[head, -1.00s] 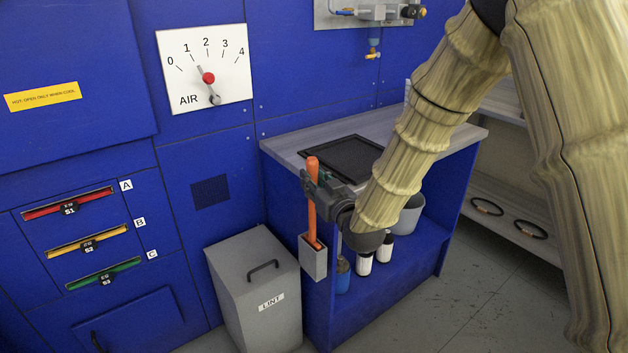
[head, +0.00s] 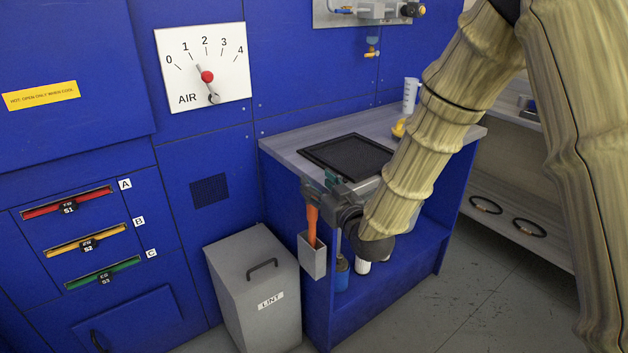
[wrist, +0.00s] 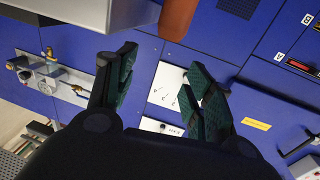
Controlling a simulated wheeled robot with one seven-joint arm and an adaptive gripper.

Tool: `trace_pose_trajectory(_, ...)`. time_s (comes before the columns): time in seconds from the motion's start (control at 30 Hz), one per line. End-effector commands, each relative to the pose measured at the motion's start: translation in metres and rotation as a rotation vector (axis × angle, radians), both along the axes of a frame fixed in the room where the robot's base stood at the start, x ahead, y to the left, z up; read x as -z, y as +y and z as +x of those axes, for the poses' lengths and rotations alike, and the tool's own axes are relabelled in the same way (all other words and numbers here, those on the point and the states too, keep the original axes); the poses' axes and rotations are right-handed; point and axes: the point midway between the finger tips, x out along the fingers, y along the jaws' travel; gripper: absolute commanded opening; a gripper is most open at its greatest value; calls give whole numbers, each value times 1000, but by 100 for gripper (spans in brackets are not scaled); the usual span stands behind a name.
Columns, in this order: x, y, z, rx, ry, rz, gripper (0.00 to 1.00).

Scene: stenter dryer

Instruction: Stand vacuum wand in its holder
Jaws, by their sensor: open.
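The orange vacuum wand (head: 312,224) stands upright with its lower end in the grey box-shaped holder (head: 313,257) on the side of the blue bench. Its upper end is hidden by my gripper (head: 317,186) in the head view. My gripper is at the height of the wand's upper part, with its jaws apart. In the wrist view, my gripper (wrist: 160,62) shows two separated green-padded fingers with nothing between them. The wand's orange end (wrist: 178,16) shows at the top of that view, beyond the fingertips. How deep the wand sits in the holder is hidden.
A grey lint bin (head: 255,287) stands left of the holder. The bench top (head: 285,148) carries a dark mesh screen (head: 347,157), a measuring jug (head: 411,95) and a yellow item (head: 399,128). Containers stand on the shelf below. The floor at right is clear.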

Motion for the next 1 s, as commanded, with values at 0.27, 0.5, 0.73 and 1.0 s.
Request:
trace_pose_trajectory(0.27,0,-24,-46,1,0,1,52)
trace_pose_trajectory(0.5,0,-37,-72,1,0,1,52)
trace_pose_trajectory(0.73,0,-40,-79,0,-1,0,52)
trace_pose_trajectory(1.0,0,-40,-79,0,-1,0,52)
